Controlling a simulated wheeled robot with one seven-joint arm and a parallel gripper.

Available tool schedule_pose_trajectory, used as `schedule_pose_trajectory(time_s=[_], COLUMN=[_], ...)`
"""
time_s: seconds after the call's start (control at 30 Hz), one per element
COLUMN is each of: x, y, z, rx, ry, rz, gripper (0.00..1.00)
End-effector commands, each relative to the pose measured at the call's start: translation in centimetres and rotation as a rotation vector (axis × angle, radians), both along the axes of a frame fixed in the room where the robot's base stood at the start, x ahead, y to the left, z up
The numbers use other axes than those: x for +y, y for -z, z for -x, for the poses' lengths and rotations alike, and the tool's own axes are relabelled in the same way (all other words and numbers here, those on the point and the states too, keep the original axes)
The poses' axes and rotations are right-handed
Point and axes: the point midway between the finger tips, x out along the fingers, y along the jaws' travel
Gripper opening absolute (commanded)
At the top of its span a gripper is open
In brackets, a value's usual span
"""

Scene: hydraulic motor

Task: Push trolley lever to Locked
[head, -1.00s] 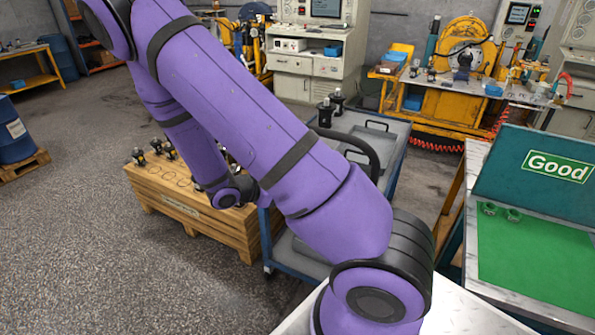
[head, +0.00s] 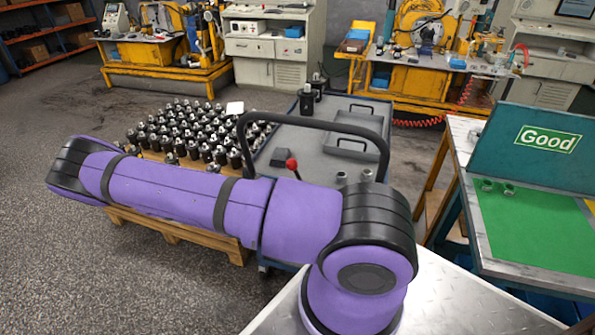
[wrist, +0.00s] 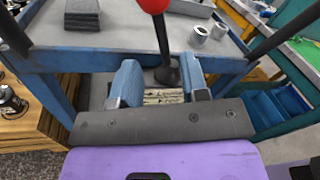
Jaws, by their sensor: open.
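The blue-framed trolley (head: 318,136) stands in front of me with its black push handle (head: 385,135) on the near side. Its lever (head: 292,166) has a red knob and a dark shaft, with the lower part hidden behind my arm. In the wrist view the lever (wrist: 163,38) rises from a round dark base, and its knob is cut off by the top edge. My gripper (wrist: 161,85) is open, with its two blue fingers on either side of the lever's base; whether they touch it I cannot tell. The gripper is hidden in the head view.
Metal cylinders (head: 341,178) and a dark block (head: 281,157) lie on the trolley top. A wooden pallet (head: 180,232) full of black parts stands to the left. A workbench with a green mat (head: 535,240) and a "Good" sign (head: 548,138) is at the right.

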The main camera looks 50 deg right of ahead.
Motion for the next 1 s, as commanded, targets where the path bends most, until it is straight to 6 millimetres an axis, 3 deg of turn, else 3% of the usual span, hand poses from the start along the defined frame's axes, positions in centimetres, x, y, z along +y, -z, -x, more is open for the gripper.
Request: schedule_pose_trajectory(time_s=[0.6,1.0], x=[-9.0,-10.3], y=[0.0,0.0], z=[-1.6,-1.8], rx=[-0.002,-0.002], ry=[0.003,0.002], rz=[0.001,0.000], gripper=[0.41,0.41])
